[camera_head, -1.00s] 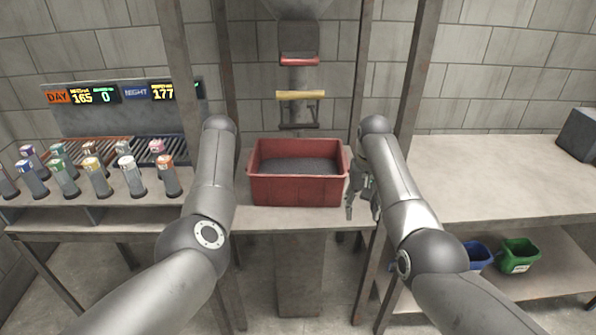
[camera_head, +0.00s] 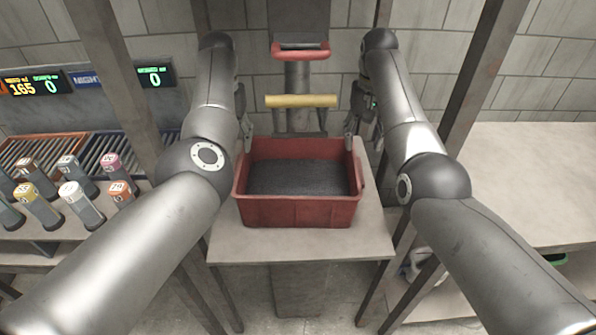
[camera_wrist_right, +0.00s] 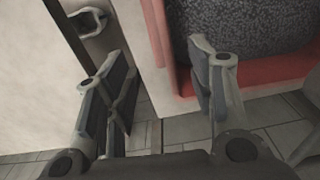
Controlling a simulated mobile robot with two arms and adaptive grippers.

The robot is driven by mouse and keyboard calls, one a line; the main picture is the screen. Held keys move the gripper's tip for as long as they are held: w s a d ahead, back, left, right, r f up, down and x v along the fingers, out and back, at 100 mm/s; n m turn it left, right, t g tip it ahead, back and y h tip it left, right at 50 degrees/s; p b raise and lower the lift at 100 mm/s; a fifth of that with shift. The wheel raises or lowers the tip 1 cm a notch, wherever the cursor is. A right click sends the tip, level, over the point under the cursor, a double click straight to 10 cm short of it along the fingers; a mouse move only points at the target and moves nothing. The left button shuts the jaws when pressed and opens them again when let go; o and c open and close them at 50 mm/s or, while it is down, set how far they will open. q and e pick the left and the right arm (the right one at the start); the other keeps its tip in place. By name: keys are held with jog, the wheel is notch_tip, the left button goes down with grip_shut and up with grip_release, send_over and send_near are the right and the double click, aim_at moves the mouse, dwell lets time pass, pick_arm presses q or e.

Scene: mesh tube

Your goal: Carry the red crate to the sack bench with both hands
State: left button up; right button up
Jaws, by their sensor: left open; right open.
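The red crate (camera_head: 298,212) stands level on a small bench (camera_head: 300,247), filled with dark grey grains (camera_head: 298,177). My left gripper (camera_head: 243,125) is at the crate's back left corner, partly hidden behind my left arm. My right gripper (camera_head: 357,118) is open at the back right corner, with a finger close to the rim. In the right wrist view its fingers (camera_wrist_right: 160,85) are spread. One overlaps the crate's inside and grains, the other is outside the red wall (camera_wrist_right: 157,32). I cannot tell whether either gripper touches the crate.
A red handle (camera_head: 300,51) and a yellow handle (camera_head: 301,101) hang behind the crate between metal posts. Several labelled tubes (camera_head: 75,203) stand at the left. The bench at the right (camera_head: 520,190) has a clear top.

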aim_at(237, 169)
pick_arm(q)
jog(key=f, duration=0.3)
jog(key=s+f, duration=0.1)
jog(key=f, duration=0.6)
jog(key=shift+s+f, duration=0.1)
jog(key=shift+s, duration=0.05)
pick_arm(e)
jog(key=f, duration=0.3)
jog(key=s+f, duration=0.1)
jog(key=f, duration=0.6)
jog(key=shift+s+f, duration=0.15)
pick_arm(q)
grip_shut()
pick_arm(e)
grip_shut()
pick_arm(q)
jog(key=shift+a+r, duration=0.1)
jog(key=shift+r, duration=0.1)
pick_arm(e)
jog(key=shift+w+r, duration=0.2)
jog(key=shift+r, duration=0.05)
